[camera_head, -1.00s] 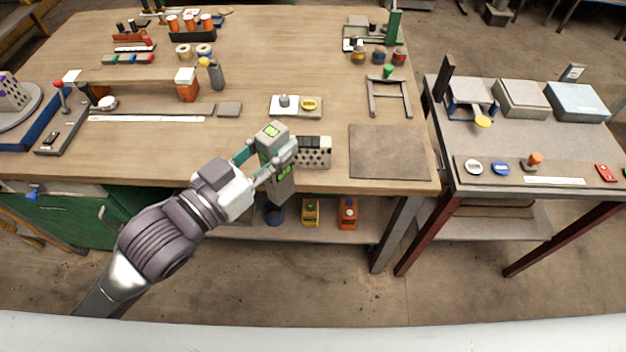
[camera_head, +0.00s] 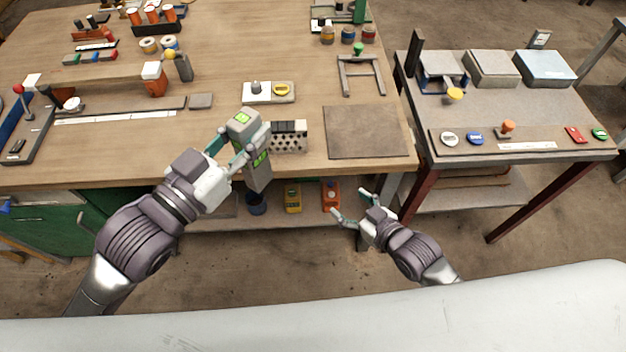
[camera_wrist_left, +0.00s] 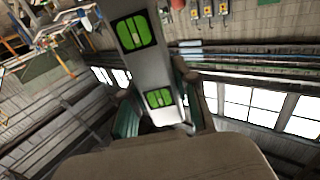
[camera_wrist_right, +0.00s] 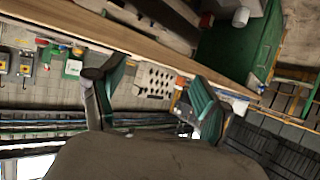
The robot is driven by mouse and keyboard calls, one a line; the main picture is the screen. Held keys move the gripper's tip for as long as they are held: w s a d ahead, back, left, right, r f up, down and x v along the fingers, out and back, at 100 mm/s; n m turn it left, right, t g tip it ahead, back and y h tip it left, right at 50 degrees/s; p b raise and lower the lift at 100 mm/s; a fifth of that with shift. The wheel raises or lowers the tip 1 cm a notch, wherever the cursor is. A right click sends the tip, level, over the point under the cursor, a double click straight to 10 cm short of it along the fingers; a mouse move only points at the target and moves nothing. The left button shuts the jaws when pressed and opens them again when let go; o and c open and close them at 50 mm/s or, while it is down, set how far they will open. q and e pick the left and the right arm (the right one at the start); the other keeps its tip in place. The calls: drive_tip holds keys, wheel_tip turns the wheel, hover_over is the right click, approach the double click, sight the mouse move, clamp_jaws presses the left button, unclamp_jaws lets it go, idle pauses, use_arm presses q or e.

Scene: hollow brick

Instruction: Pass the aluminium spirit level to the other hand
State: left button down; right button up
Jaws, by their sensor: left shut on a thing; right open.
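The aluminium spirit level (camera_head: 258,172) is a grey bar with green vial windows, held nearly upright in front of the workbench edge. My left gripper (camera_head: 232,148) is shut on it around its middle. It also shows close up in the left wrist view (camera_wrist_left: 148,70), between the green finger pads. My right gripper (camera_head: 350,203) is open and empty, to the right of the level and lower, in front of the bench. In the right wrist view its two green-padded fingers (camera_wrist_right: 160,100) stand wide apart with nothing between them.
The wooden workbench (camera_head: 225,60) lies behind the level, with a perforated hollow brick (camera_head: 288,138) near its front edge and a flat brown board (camera_head: 365,132) to the right. A second grey table (camera_head: 500,115) stands at right. The space between my grippers is free.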

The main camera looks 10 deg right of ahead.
drive_tip(key=s+a+r+n+y, duration=0.1)
drive_tip(key=a+r+y, duration=0.15)
drive_tip(key=r, duration=0.45)
drive_tip(key=s+a+r+n+y, duration=0.15)
drive_tip(key=a+r, duration=0.25)
drive_tip(key=r, duration=0.4)
drive_tip(key=n+y, duration=0.2)
drive_tip(key=y, duration=0.2)
approach(257, 155)
drive_tip(key=shift+m, duration=0.25)
drive_tip(key=x, duration=1.1)
drive_tip(key=shift+w+a, duration=0.3)
clamp_jaws()
use_arm(q)
drive_tip(key=c, duration=0.8)
unclamp_jaws()
use_arm(e)
drive_tip(key=shift+r, duration=0.1)
